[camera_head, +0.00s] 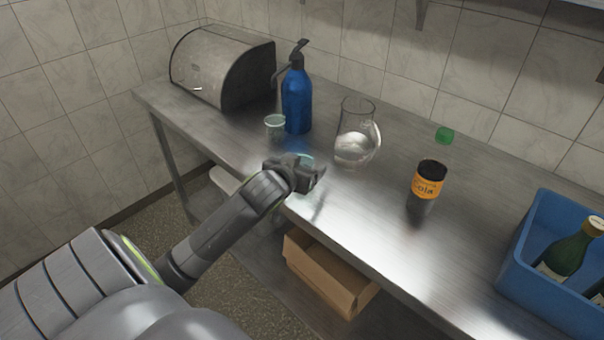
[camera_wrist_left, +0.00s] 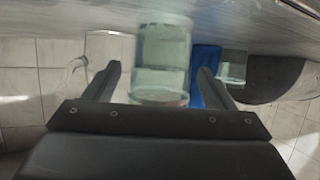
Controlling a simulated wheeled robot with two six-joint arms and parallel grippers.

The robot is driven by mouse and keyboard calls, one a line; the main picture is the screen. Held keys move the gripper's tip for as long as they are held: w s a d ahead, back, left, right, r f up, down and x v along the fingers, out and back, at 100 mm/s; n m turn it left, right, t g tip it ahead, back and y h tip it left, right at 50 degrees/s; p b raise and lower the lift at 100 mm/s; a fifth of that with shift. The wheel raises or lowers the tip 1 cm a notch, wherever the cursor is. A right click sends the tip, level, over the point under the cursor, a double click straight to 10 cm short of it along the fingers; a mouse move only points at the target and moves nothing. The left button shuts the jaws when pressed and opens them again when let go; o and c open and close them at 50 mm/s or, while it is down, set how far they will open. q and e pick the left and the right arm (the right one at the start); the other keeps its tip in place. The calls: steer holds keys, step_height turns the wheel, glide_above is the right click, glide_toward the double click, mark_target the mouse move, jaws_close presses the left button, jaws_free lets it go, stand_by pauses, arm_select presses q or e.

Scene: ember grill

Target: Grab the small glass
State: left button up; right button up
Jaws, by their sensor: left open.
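My left gripper (camera_head: 312,174) is open at the front edge of the steel counter. A clear, pale-green glass (camera_wrist_left: 162,62) stands upright at the gripper; the wrist view appears upside down. It shows between the two open fingers, with a gap visible at each side. In the head view only its bluish rim (camera_head: 304,159) shows behind the gripper. Another small clear glass (camera_head: 275,123) stands farther back, beside the blue siphon bottle; it also shows in the wrist view (camera_wrist_left: 233,68). My right gripper is not in view.
The blue siphon bottle (camera_head: 297,100) and a glass pitcher (camera_head: 357,132) stand behind the gripper. A metal bread box (camera_head: 215,70) is back left.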

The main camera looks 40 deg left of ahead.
arm_select(q)
steer(key=c, duration=1)
steer(key=shift+c, duration=0.7)
steer(key=shift+r, duration=0.15)
